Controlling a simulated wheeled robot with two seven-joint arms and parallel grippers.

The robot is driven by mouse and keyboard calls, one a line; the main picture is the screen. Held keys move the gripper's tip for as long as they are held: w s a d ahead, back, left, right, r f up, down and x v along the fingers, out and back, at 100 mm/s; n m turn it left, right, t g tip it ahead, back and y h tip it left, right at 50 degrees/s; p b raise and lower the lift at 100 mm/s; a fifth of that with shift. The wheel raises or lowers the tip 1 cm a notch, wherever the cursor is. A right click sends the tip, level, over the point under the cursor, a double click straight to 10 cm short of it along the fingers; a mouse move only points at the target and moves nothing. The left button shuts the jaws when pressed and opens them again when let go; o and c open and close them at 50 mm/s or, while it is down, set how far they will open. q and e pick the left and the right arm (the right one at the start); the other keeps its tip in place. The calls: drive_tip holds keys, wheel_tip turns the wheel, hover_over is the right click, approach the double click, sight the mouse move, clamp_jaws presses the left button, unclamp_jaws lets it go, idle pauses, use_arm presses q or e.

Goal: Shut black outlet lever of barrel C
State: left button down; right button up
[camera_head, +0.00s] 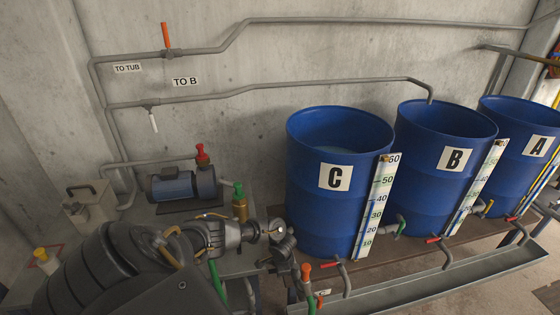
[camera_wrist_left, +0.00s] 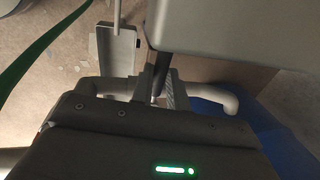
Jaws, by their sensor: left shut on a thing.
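Barrel C (camera_head: 303,185) is the blue drum nearest my left arm, with a white "C" label and a level scale on its right. My left gripper (camera_head: 284,246) is at the barrel's lower left side, where it hides most of the outlet. In the left wrist view the gripper (camera_wrist_left: 157,88) is shut around a dark rod, which looks like the black outlet lever (camera_wrist_left: 164,66). A grey pipe (camera_wrist_left: 232,98) runs behind the fingers, and part of the blue barrel (camera_wrist_left: 270,135) shows at the lower right. The lever's exact angle is hard to tell. My right gripper is not in view.
Barrel B (camera_head: 423,180) and barrel A (camera_head: 520,140) stand to the right. Red-handled valves (camera_head: 433,240) and a grey trough (camera_head: 400,292) lie along the front. A blue pump (camera_head: 172,185) and a green-handled valve (camera_head: 239,190) are near my left arm.

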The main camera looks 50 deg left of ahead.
use_arm(q)
drive_tip(key=shift+d+n, duration=0.15)
drive_tip(key=shift+n, duration=0.15)
drive_tip(key=c, duration=1.4)
unclamp_jaws()
drive_tip(key=shift+o, duration=0.2)
drive_tip(key=shift+r+p, duration=0.3)
drive_tip(key=shift+r, duration=0.05)
wheel_tip(320, 180, up, 10)
drive_tip(key=s+d+p, duration=0.1)
drive_tip(key=p, duration=0.1)
drive_tip(key=shift+d+p, duration=0.35)
drive_tip(key=shift+d, duration=0.05)
drive_tip(key=shift+f, duration=0.1)
